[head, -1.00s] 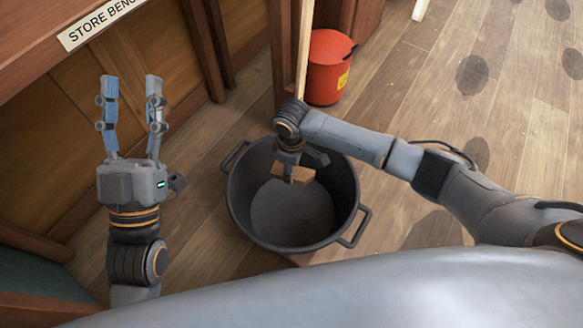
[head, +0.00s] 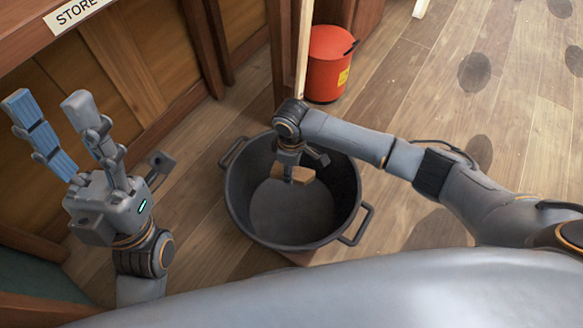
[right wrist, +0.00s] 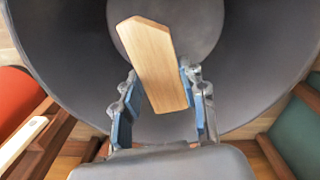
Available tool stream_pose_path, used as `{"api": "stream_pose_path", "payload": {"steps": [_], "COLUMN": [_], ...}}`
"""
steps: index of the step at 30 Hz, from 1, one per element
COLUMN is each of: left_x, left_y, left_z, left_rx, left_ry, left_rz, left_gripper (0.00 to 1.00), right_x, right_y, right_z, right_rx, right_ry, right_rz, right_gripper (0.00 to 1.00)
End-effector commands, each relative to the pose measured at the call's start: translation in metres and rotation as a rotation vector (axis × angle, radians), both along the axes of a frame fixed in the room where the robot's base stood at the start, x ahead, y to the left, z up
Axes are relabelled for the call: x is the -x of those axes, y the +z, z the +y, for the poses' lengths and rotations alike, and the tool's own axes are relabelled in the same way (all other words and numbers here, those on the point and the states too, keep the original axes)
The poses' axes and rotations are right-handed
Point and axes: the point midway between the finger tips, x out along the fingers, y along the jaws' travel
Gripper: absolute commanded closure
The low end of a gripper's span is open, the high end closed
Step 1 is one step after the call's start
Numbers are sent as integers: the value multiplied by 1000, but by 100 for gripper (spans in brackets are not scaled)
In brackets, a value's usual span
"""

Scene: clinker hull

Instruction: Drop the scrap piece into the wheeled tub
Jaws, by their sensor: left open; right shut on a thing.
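The scrap piece (right wrist: 153,62) is a flat light-wood offcut with an angled end. My right gripper (right wrist: 157,95) is shut on it in the right wrist view. In the head view the right gripper (head: 291,172) points down over the wheeled tub (head: 236,198), and the scrap piece (head: 302,175) shows below the wrist, within the outline of the tub's opening. The tub is dark grey and round, with two side handles; its wheels are hidden. It also fills the back of the right wrist view (right wrist: 255,70). My left gripper (head: 50,110) is open and empty, left of the tub.
A red bin (head: 325,75) with a yellow label stands behind the tub. The wooden store bench (head: 140,75) runs along the left. A pale upright post (head: 302,50) rises close behind the tub. Plank floor at the right is clear.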

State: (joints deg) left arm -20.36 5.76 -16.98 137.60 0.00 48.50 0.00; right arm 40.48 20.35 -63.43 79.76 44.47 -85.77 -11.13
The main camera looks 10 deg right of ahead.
Motion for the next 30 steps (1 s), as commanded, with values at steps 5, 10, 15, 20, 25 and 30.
{"api": "stream_pose_path", "payload": {"steps": [5, 10, 15, 20, 25, 30], "left_x": [0, 0, 0, 0, 0, 0], "left_y": [0, 0, 0, 0, 0, 0], "left_z": [0, 0, 0, 0, 0, 0], "left_rx": [1, 0, 0, 0, 1, 0], "left_ry": [0, 0, 0, 0, 0, 0], "left_rz": [-2, -1, 1, -1, -2, -1], "left_gripper": [53, 53, 53, 53, 53, 53], "right_x": [0, 0, 0, 0, -1, -1], "right_y": [0, 0, 0, 1, 17, 52], "right_z": [0, 0, 0, 0, 0, 0], "right_rx": [0, 0, 0, 0, -2, -2], "right_ry": [0, 0, 0, 0, 0, 1], "right_rz": [-1, 0, 0, 0, -3, -5], "right_gripper": [92, 34, 32, 32, 32, 32]}}
